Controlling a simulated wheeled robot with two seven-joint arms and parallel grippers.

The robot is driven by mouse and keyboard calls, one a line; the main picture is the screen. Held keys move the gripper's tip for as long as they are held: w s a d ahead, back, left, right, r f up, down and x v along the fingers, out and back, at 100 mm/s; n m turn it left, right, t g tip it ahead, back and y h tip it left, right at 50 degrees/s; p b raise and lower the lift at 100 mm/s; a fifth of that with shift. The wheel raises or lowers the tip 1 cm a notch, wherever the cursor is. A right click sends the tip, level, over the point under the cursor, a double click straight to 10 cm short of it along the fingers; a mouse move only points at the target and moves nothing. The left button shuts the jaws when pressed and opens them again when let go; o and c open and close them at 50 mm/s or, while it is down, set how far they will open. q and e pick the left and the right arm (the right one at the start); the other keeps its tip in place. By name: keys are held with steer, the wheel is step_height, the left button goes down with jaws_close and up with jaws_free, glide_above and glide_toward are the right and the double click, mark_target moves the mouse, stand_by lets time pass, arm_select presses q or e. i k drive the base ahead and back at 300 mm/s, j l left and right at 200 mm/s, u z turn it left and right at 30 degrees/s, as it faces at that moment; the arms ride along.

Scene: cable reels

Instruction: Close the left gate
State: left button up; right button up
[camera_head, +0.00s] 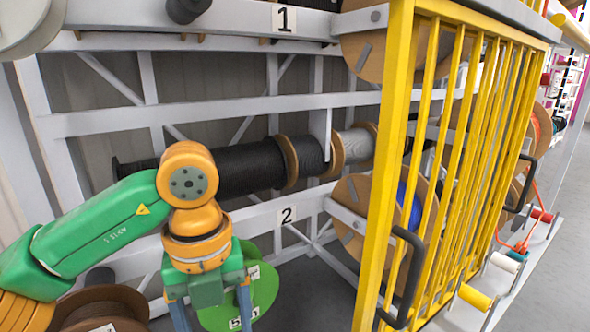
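A yellow barred gate (393,130) stands upright on the right half of the rack, with a black handle (401,280) low near its left post. A second black handle (522,184) shows farther right on the yellow bars. I cannot tell exactly where one gate panel ends and another begins. The rack left of the yellow post is uncovered, with its reels exposed. My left gripper (210,312) points down at the lower left, well left of the near handle and apart from it. Its fingers are spread, with their tips cut off by the bottom edge. My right gripper is out of view.
The white rack (215,112) holds a black cable reel (240,167) behind my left arm. A green reel (265,288) sits close behind my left gripper, and a brown reel (95,303) is at the lower left. Grey floor (315,295) shows between gripper and gate.

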mark_target(401, 14)
steer(key=k, duration=1.05)
